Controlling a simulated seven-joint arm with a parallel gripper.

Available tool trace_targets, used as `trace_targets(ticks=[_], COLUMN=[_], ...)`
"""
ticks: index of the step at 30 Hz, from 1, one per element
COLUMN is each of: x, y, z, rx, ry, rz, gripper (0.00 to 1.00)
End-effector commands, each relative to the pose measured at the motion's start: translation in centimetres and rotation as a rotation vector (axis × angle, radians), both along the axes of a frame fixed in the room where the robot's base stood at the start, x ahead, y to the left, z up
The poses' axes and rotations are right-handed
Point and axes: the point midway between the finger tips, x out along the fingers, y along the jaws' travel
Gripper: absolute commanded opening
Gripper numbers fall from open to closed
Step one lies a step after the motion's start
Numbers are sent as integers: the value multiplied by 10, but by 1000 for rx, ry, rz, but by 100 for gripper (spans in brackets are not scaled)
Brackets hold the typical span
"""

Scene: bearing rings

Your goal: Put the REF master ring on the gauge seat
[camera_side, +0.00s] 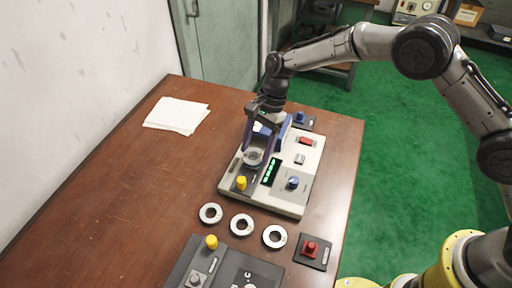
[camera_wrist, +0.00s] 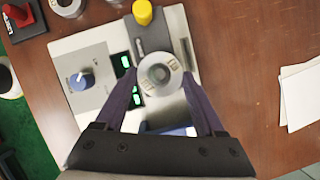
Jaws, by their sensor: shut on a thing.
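A pale metal ring (camera_wrist: 158,75) with small marks, too small to read, is between my fingertips in the wrist view. It also shows in the side view (camera_side: 253,157). My gripper (camera_side: 262,149) is shut on this ring, one finger on each side, over the gauge's dark seat strip (camera_wrist: 153,38). The ring hides the seat under it, and I cannot tell whether it rests there or hangs just above. The gauge (camera_side: 285,196) is a pale box with green displays, a blue knob and a yellow knob.
Three loose rings (camera_side: 210,213) (camera_side: 242,224) (camera_side: 274,236) lie in a row in front of the gauge. A dark tray (camera_side: 225,268) and a red-button box (camera_side: 313,251) stand near the front. White papers (camera_side: 177,115) lie at the back left. The table's left side is clear.

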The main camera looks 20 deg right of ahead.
Motion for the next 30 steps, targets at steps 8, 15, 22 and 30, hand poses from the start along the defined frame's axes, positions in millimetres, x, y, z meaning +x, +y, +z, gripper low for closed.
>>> trace_targets(ticks=[8,15,22,30], x=[1,0,0,0], y=[0,0,0,0], z=[-4,-9,-12,-12], rx=[1,2,1,2], ry=[-2,-2,-1,-2], rz=[0,0,1,0], gripper=[0,0,0,0])
